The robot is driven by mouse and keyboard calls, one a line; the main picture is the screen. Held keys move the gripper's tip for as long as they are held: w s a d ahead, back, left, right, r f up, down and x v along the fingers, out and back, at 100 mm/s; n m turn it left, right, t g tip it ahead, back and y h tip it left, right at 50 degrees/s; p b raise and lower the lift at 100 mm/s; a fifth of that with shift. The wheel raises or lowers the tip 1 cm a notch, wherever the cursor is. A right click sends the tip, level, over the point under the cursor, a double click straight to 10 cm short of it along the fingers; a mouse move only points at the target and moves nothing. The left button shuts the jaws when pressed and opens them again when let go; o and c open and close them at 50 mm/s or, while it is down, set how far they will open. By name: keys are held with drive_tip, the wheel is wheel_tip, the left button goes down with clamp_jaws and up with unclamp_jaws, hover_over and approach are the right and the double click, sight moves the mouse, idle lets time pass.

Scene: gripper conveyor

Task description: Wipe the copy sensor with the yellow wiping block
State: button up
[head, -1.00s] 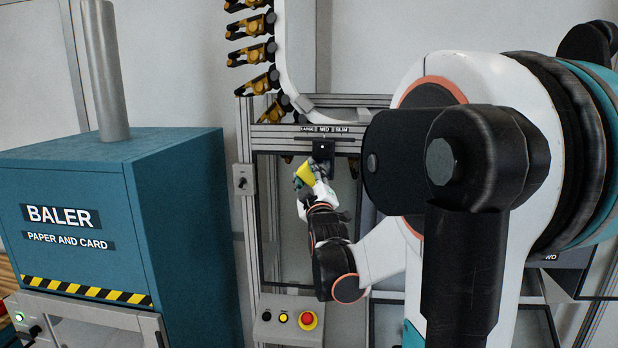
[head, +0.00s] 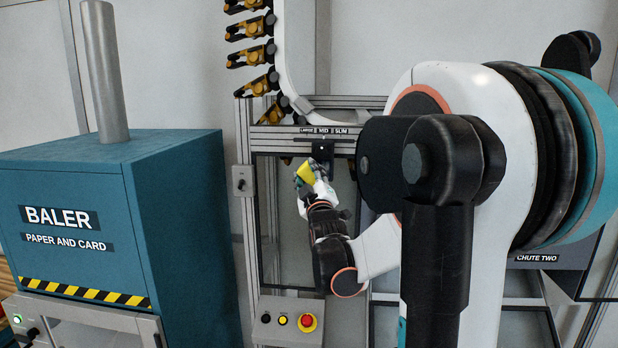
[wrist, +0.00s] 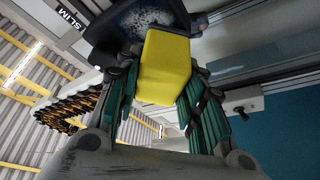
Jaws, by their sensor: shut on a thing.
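My gripper (wrist: 163,82) is shut on the yellow wiping block (wrist: 168,62), with teal fingers on both sides of it. The block also shows in the head view (head: 305,171), small, at the end of my arm. The copy sensor appears to be the dark housing (wrist: 112,28) at the top of the wrist view, with a pale, speckled patch on its face. In the head view it is the dark box (head: 322,149) under the size label strip. The block's far end overlaps the housing's lower edge in the wrist view; I cannot tell whether they touch.
An aluminium frame (head: 246,140) surrounds the sensor. Yellow and black grippers (head: 262,84) hang on a curved rail above. A control panel with a red button (head: 307,322) sits below. The teal baler (head: 95,210) stands at left. My arm covers much of the right side.

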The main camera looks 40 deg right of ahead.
drive_tip(key=shift+d, duration=0.1)
drive_tip(key=shift+s+d, duration=0.45)
drive_tip(key=shift+s, duration=0.2)
drive_tip(key=shift+s+d, duration=0.45)
drive_tip(key=shift+s, duration=0.15)
drive_tip(key=shift+s+d+b, duration=0.5)
drive_tip(key=shift+s+d, duration=0.6)
drive_tip(key=shift+w+a+r+b, duration=0.1)
drive_tip(key=shift+w+a+b, duration=0.25)
drive_tip(key=shift+w+a, duration=0.75)
drive_tip(key=shift+w+a+b, duration=0.35)
drive_tip(key=shift+w+a, duration=0.5)
drive_tip(key=shift+w, duration=0.4)
drive_tip(key=shift+a, duration=0.15)
